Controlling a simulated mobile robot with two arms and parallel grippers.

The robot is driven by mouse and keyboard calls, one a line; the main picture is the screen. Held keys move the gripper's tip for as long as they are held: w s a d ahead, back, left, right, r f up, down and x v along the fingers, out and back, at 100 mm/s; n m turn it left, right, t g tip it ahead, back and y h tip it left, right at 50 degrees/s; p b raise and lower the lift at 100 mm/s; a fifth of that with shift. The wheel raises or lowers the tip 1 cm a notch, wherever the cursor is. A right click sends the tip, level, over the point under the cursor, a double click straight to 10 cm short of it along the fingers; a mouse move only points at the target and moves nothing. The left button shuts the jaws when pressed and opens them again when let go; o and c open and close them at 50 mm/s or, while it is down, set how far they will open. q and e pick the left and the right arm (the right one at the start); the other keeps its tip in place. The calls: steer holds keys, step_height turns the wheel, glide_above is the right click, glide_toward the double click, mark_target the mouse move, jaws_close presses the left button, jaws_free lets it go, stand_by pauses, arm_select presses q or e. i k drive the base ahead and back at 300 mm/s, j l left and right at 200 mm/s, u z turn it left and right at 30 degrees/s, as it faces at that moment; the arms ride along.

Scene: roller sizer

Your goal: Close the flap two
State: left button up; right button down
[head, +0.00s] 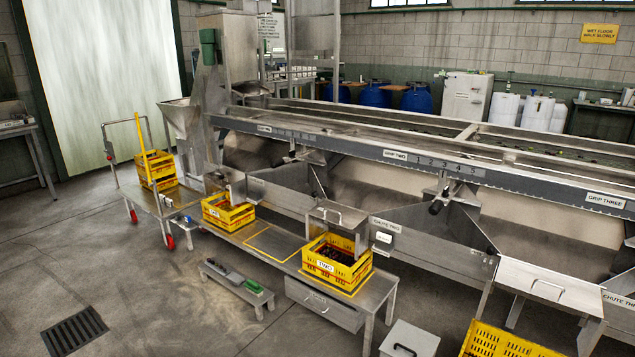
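Flap two appears to be the grey metal plate with a bar handle (338,214) at the mouth of the chute labelled CHUTE TWO (386,225). It sits above the back of a yellow crate labelled TWO (326,266). The crate stands on the low metal bench and holds dark round items. I cannot tell for certain from this distance whether the flap is open or shut. Neither of my grippers is in view.
A similar handled plate (548,287) is at chute three, right, above a yellow crate (500,343) on the floor. Another yellow crate (228,213) is on the bench (272,243). A low rack (236,284) and grey box (408,340) stand in front. Floor at left is mostly clear.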

mark_target(340, 216)
steer(key=i+j+u, duration=0.1)
steer(key=i, duration=0.8)
steer(key=i+j+u, duration=0.15)
steer(key=i+j, duration=0.15)
steer(key=i, duration=0.6)
